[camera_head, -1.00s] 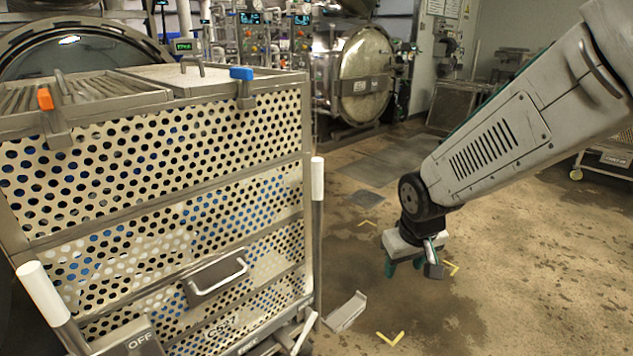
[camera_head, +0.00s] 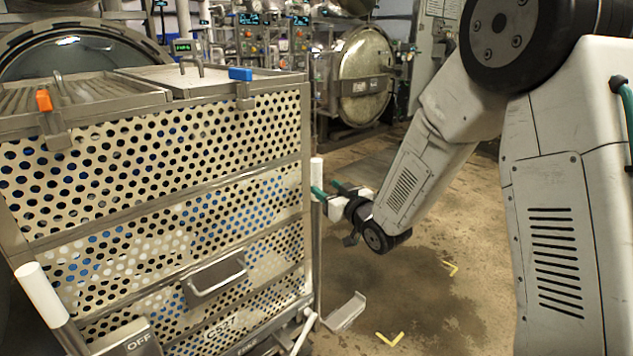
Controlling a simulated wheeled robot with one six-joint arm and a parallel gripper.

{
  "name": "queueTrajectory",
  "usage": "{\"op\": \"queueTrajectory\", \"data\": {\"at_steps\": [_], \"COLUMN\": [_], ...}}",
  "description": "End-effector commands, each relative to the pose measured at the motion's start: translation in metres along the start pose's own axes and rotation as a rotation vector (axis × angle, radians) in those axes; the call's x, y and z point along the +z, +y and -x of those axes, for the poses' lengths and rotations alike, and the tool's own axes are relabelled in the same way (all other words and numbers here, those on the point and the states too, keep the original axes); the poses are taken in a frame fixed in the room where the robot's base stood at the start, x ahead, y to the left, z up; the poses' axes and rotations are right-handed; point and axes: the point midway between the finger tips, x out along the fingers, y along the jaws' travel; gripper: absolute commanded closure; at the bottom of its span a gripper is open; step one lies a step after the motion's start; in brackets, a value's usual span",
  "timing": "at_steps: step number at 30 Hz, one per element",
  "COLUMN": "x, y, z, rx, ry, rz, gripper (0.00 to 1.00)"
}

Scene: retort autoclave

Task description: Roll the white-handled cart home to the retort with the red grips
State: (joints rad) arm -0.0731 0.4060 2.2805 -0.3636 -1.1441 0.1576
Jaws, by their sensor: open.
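The white-handled cart (camera_head: 160,255) is a perforated metal basket filling the left of the view. Its upright posts have a left white handle (camera_head: 42,294) and a right white handle (camera_head: 317,171). My gripper (camera_head: 327,190) is open beside the right handle, its green fingertips around or just next to the lower part of the white sleeve; I cannot tell if they touch. A round retort mouth (camera_head: 25,50) shows behind the cart at the left. Another retort has a round metal door (camera_head: 365,78) at back centre. I cannot make out red grips on either.
An orange latch (camera_head: 44,101) and a blue latch (camera_head: 241,74) sit on the cart's top edge. A pedal marked OFF (camera_head: 130,340) is at its lower front.

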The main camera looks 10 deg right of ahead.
Motion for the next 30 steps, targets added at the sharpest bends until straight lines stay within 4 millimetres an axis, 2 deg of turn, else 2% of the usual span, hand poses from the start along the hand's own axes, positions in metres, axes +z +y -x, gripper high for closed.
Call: {"op": "queueTrajectory", "data": {"at_steps": [3,9,13,21,22,27,30], "x": [0.0,0.001,0.0,0.0,0.001,0.001,0.0], "y": [0.0,0.0,0.0,0.0,0.0,0.0,0.0], "z": [-0.021,-0.049,-0.058,-0.06,-0.06,-0.06,-0.06], "rx": [-0.001,-0.001,0.001,0.001,0.001,0.001,0.001], "ry": [0.0,-0.002,-0.001,-0.002,-0.002,-0.002,-0.002], "rz": [0.001,0.0,0.0,0.0,0.0,0.001,0.001], "gripper": [0.5,0.5,0.5,0.5,0.53,1.0,1.0]}}
